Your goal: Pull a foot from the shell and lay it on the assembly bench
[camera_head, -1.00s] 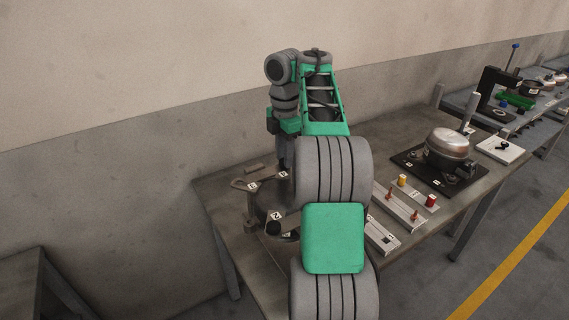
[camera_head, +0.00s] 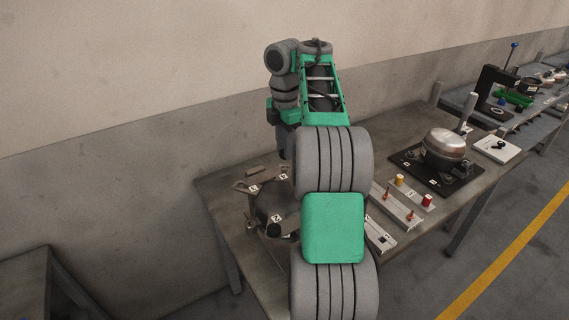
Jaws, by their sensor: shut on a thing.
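The dark round shell (camera_head: 268,207) stands at the left end of the assembly bench (camera_head: 222,184), with white number tags around it. A foot-like bracket (camera_head: 243,187) juts from its left side. My gripper (camera_head: 286,153) points down above the back right of the shell. Its jaws are shut on a small piece, taken to be a foot. My own arm links and the small size hide the fingertips and the held piece. The right part of the shell is hidden behind my arm.
A rail fixture (camera_head: 381,238) with pegs, a yellow cylinder (camera_head: 399,180) and a red cylinder (camera_head: 427,200) lie right of my arm. A metal compressor dome (camera_head: 445,143) sits on a black plate (camera_head: 408,163). A small block (camera_head: 255,169) lies near the wall (camera_head: 130,160).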

